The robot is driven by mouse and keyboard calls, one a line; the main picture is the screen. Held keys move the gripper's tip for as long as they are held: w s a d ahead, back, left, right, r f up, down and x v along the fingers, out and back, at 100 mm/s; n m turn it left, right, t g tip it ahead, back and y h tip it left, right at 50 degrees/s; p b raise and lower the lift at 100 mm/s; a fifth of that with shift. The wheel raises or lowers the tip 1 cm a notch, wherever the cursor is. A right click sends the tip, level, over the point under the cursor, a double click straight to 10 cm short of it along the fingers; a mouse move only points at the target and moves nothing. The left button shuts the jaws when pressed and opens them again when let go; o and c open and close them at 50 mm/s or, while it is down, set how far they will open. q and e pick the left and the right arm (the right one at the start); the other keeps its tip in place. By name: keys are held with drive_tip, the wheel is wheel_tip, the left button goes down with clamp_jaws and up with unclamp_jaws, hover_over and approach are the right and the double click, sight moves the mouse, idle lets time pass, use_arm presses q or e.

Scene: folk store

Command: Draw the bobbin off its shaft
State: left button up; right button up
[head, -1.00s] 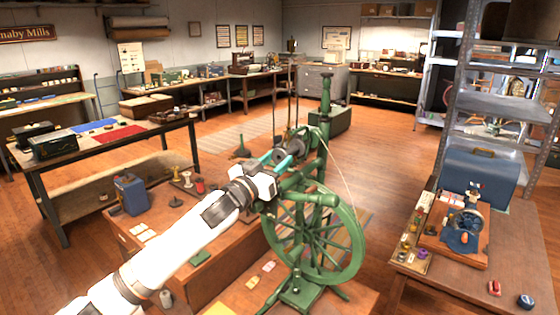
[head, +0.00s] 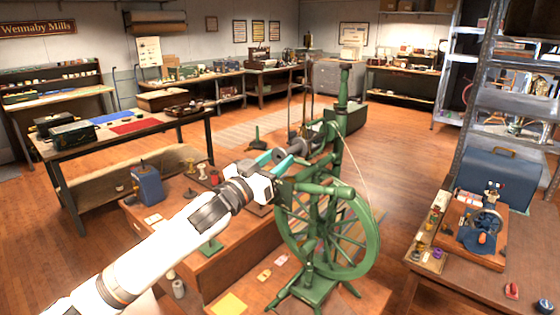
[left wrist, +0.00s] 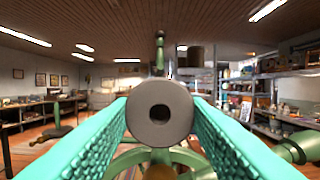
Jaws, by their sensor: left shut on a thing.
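The green spinning wheel (head: 362,238) stands on a wooden bench in the middle of the head view. The dark grey bobbin (head: 299,147) is beside its upper frame, left of the tall post. My left gripper (head: 281,157) reaches it from the left with teal fingers. In the left wrist view the bobbin's round end (left wrist: 159,98), with a hole in its centre, faces me between the fingertips. The fingers are shut on the bobbin at its two sides. How far the shaft sits inside the bobbin is hidden. My right gripper is not in view.
Small spools (head: 202,172) and a blue box (head: 147,185) stand on the bench behind my left arm. A side table at right holds a blue case (head: 497,176) and a small winding machine (head: 482,232). Open floor lies beyond the wheel.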

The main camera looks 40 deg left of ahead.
use_arm(q)
drive_tip(key=shift+r+v, duration=0.15)
drive_tip(key=shift+v, duration=0.6)
drive_tip(key=shift+r+v, duration=0.15)
drive_tip(key=shift+v, duration=0.6)
